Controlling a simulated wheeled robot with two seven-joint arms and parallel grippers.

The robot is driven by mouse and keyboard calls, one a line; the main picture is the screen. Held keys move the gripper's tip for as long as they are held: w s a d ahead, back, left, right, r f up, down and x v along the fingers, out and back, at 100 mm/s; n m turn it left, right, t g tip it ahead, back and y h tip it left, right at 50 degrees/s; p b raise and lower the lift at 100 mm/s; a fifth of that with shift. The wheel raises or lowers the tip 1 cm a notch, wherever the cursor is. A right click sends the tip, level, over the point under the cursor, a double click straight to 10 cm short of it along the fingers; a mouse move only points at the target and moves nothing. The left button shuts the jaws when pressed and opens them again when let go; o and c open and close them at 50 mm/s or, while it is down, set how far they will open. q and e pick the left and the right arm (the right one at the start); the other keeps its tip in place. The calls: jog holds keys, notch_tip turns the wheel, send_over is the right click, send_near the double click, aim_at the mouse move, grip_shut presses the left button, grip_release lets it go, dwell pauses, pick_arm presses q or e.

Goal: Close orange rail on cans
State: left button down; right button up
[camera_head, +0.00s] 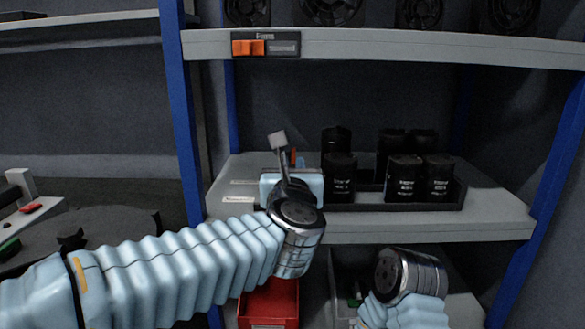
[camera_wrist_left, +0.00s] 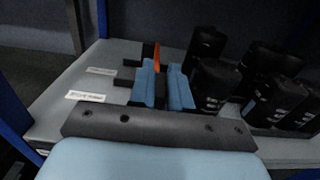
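Several black cans (camera_head: 404,178) stand upright in a low black tray (camera_head: 400,205) on the middle shelf. They also show at the right of the left wrist view (camera_wrist_left: 215,85). The orange rail (camera_head: 293,157) is a thin upright strip at the tray's left end, mostly hidden by my left gripper (camera_head: 290,170) in the head view. In the left wrist view, the rail (camera_wrist_left: 156,55) shows just beyond the two light-blue fingers of the gripper (camera_wrist_left: 164,72). These are slightly apart, with a dark gap between them; contact with the rail is unclear. My right gripper's fingers are out of view.
The upper shelf (camera_head: 400,45) carries an orange-and-grey label and several fans. Blue posts (camera_head: 180,100) flank the shelves. A red bin (camera_head: 268,305) sits below. Pale labels (camera_wrist_left: 86,96) lie on the shelf left of the tray. The shelf's right end is clear.

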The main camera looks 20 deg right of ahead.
pick_arm(q)
jog(key=s+d, duration=0.3)
jog(key=d, duration=0.8)
jog(key=shift+s+d, duration=0.2)
jog(key=shift+d, duration=0.05)
jog(key=c, duration=1.2)
grip_release()
jog(key=shift+o, duration=0.2)
jog(key=shift+s, duration=0.1)
jog(key=b+v, duration=0.3)
jog(key=v, duration=1)
jog(key=shift+s, duration=0.3)
